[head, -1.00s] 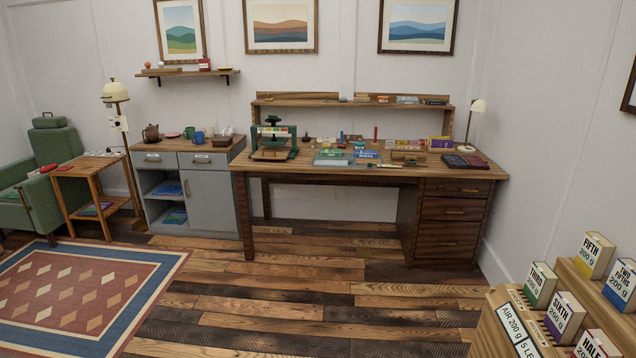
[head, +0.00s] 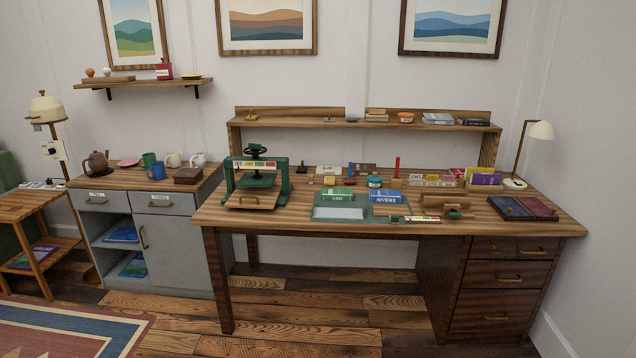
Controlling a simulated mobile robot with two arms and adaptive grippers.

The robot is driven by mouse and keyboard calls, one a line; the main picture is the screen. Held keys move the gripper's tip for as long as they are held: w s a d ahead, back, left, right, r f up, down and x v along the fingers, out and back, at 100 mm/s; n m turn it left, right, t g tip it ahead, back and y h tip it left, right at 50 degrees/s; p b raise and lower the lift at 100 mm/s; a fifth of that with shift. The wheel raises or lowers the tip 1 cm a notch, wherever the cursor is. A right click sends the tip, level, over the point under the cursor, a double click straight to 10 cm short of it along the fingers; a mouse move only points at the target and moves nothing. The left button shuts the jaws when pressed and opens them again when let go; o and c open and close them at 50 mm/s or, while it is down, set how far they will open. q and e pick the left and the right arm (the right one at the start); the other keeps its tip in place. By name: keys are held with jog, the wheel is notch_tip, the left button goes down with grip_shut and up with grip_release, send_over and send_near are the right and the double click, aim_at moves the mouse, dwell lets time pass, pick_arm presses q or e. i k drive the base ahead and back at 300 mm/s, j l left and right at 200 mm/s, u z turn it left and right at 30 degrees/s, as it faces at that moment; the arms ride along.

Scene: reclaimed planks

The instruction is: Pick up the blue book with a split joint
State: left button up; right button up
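A blue book (head: 386,197) with a white label that seems to read "RIVERS" lies on the desk, at the right part of a grey-green mat (head: 361,213). A green book (head: 338,195) lies just to its left. A split joint is too small to make out from here. Other blue flat items lie in the grey cabinet, one on the upper shelf (head: 122,235) and one on the lower shelf (head: 134,267). Neither of my grippers shows in the head view.
The wooden desk (head: 300,222) holds a green press (head: 256,180) at left, a wooden stand (head: 445,203), a blue-and-maroon tray (head: 522,208) and a lamp (head: 541,131) at right. A raised shelf (head: 290,121) runs behind. Floor before the desk is clear.

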aim_at(375, 195)
jog(key=i, duration=2.2)
